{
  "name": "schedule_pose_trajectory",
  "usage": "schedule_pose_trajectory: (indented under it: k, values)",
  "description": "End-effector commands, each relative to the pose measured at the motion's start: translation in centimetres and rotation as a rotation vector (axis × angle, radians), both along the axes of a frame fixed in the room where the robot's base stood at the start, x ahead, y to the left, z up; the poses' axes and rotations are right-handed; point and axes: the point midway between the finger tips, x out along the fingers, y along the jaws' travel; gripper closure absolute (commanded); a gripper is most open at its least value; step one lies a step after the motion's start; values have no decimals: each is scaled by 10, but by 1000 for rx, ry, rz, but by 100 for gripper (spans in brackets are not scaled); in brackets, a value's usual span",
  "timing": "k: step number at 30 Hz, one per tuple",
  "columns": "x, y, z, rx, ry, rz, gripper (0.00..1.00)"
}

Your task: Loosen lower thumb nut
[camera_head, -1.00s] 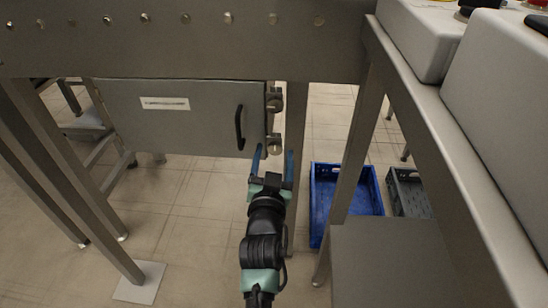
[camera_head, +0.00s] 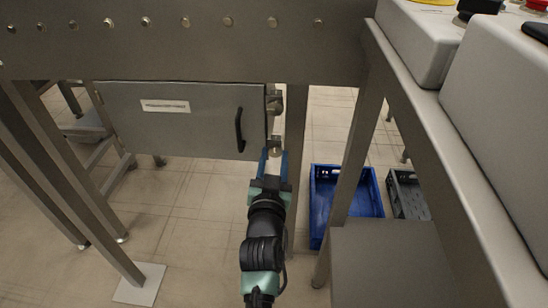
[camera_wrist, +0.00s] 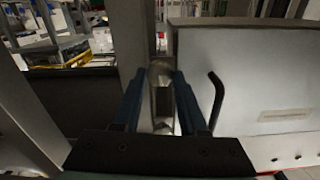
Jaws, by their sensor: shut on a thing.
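The lower thumb nut (camera_head: 274,148) is on the right edge of the grey cabinet door (camera_head: 180,118), mostly hidden by my fingertips. My gripper (camera_head: 273,158) points up at it from below, its blue fingers on either side, shut on the nut. In the wrist view my gripper (camera_wrist: 158,95) has the metal nut (camera_wrist: 160,72) between its two fingers. The upper thumb nut (camera_head: 274,103) is above it on the same edge, clear of my gripper. The door looks closed.
A black door handle (camera_head: 239,129) is just left of my gripper. A steel leg (camera_head: 297,140) stands close on the right. A steel beam (camera_head: 180,52) runs above the door. A blue crate (camera_head: 320,205) and a grey crate (camera_head: 408,195) sit on the floor to the right.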

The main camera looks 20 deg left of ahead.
Motion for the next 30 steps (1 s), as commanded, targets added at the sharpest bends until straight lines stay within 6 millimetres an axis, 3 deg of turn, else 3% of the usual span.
schedule_pose_trajectory:
  k: [30]
  values:
    - [0, 0, 0, -872, -250, 0, 100]
